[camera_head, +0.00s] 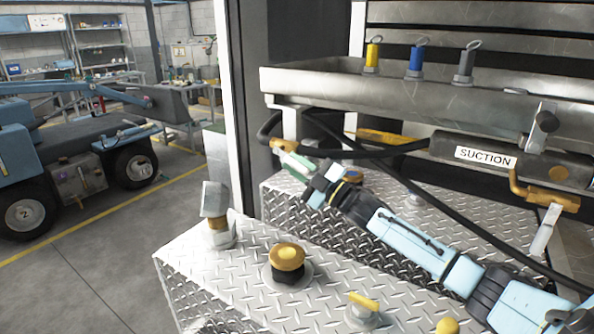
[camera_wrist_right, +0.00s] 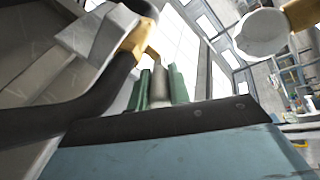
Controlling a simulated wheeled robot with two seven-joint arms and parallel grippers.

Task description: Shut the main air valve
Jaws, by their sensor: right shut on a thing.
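A brass valve (camera_head: 283,145) sits at the left end of the metal tray, where a black hose meets it. It carries no label that I can read, so I cannot confirm it is the main air valve. My right gripper (camera_head: 293,162) reaches up to it from the lower right, just below the brass body. In the right wrist view the green fingers (camera_wrist_right: 158,88) are shut on a grey lever (camera_wrist_right: 157,82) beneath the brass fitting (camera_wrist_right: 140,42). The lever's exact angle is largely hidden by the fingers. My left gripper is out of view.
A pipe labelled SUCTION (camera_head: 485,157) has a brass valve (camera_head: 545,196) with a pale lever hanging down. A black hose (camera_head: 440,208) runs behind my right arm. Caps and fittings, including a yellow-topped knob (camera_head: 287,257), stand on the tread-plate boxes. Open floor lies left.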

